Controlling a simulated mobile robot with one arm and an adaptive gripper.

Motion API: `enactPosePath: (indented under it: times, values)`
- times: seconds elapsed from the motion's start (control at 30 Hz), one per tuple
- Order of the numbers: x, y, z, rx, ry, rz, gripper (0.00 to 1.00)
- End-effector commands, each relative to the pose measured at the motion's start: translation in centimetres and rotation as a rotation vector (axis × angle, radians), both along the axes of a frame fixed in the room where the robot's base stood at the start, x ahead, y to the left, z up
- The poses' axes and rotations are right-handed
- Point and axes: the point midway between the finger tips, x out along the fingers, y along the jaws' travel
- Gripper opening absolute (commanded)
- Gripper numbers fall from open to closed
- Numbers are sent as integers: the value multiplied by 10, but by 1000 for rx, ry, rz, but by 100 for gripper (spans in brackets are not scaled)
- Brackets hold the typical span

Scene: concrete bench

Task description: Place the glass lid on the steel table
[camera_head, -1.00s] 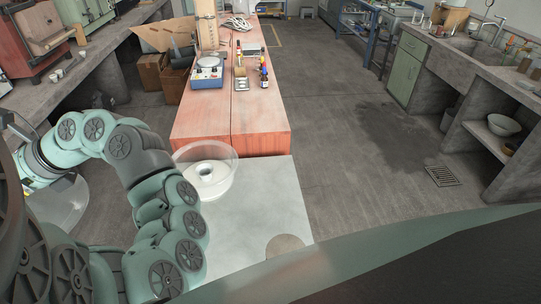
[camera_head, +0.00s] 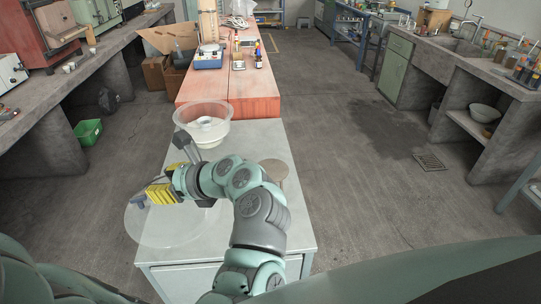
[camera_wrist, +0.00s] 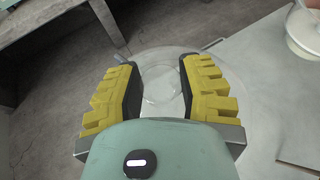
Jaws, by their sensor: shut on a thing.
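The clear glass lid (camera_head: 165,232) is a wide transparent disc in the head view. It spans the left edge of the steel table (camera_head: 296,232), part over the grey top and part beyond it. My gripper (camera_head: 148,198), with yellow fingers, is shut on the lid near its middle. In the wrist view the lid (camera_wrist: 160,98) shows between and beyond the fingers (camera_wrist: 157,82); its grasped part is hard to make out through the glass. I cannot tell whether the lid touches the tabletop.
A clear glass bowl (camera_head: 203,133) with a white inside stands at the table's far left corner. A flat round beige disc (camera_head: 273,171) lies mid-table, partly behind my arm. The table's right side is bare. A reddish bench (camera_head: 255,95) adjoins the far edge.

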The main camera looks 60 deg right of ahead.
Motion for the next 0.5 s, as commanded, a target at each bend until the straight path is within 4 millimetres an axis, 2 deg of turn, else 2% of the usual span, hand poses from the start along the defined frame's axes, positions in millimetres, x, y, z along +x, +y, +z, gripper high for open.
enactPosePath:
  times: [0.03, 0.2, 0.4, 0.5]
  values:
    - [-19, -15, -18, 4, -4, -65, 0]
    - [-69, -42, -51, 3, -8, -209, 0]
    - [-103, -54, -72, 2, -10, -305, 0]
    - [-107, -56, -76, 0, -10, -321, 0]
